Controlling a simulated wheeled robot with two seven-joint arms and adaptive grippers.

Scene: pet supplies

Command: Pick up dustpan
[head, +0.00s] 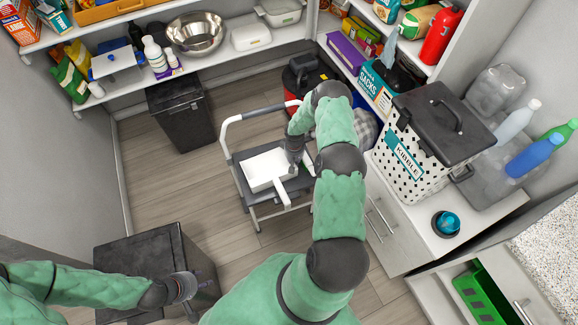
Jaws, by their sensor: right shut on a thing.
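The white dustpan (262,168) is at the step stool (250,203), over its dark top step, with its short handle pointing toward me. My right gripper (292,160) is shut on the dustpan at its right edge, reaching down from above. My arm hides part of the fingers and the contact. I cannot tell whether the dustpan rests on the step or hangs just above it. My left gripper (197,286) is at the lower left, over the right side of a black box (135,258). Its fingers are too small to read.
A black bin (181,112) stands by the back shelves. A kibble basket (412,150) with a dark lid and several bottles stand on the right counter. A red and black canister (303,78) stands behind the stool. The floor left of the stool is clear.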

